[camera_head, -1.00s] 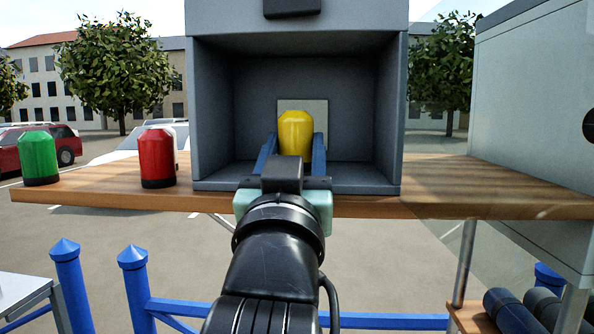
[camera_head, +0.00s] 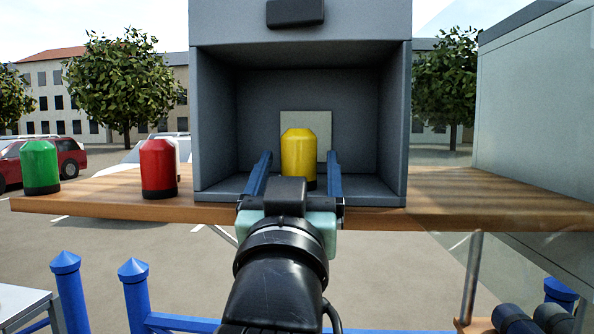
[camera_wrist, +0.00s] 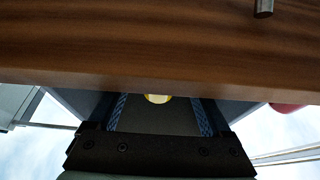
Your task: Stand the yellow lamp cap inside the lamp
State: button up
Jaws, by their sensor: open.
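The yellow lamp cap (camera_head: 299,156) stands upright inside the open grey box of the lamp (camera_head: 398,120), in front of a pale square panel on its back wall. Its dark base is partly hidden by my wrist. My gripper (camera_head: 297,165) is open, its blue fingers apart on either side of the cap, with a gap showing on both sides. In the wrist view a small part of the yellow cap (camera_wrist: 157,98) shows between the fingers, below the board's edge.
The lamp box stands on a wooden shelf (camera_head: 480,195). A red cap (camera_head: 158,165) and a green cap (camera_head: 40,165) stand on the shelf to the left. The shelf right of the box is clear up to a large grey cabinet (camera_head: 540,120). Blue posts (camera_head: 134,295) stand below.

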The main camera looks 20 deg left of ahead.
jog(key=shift+r, duration=0.25)
jog(key=b+v, duration=0.7)
jog(key=v, duration=0.5)
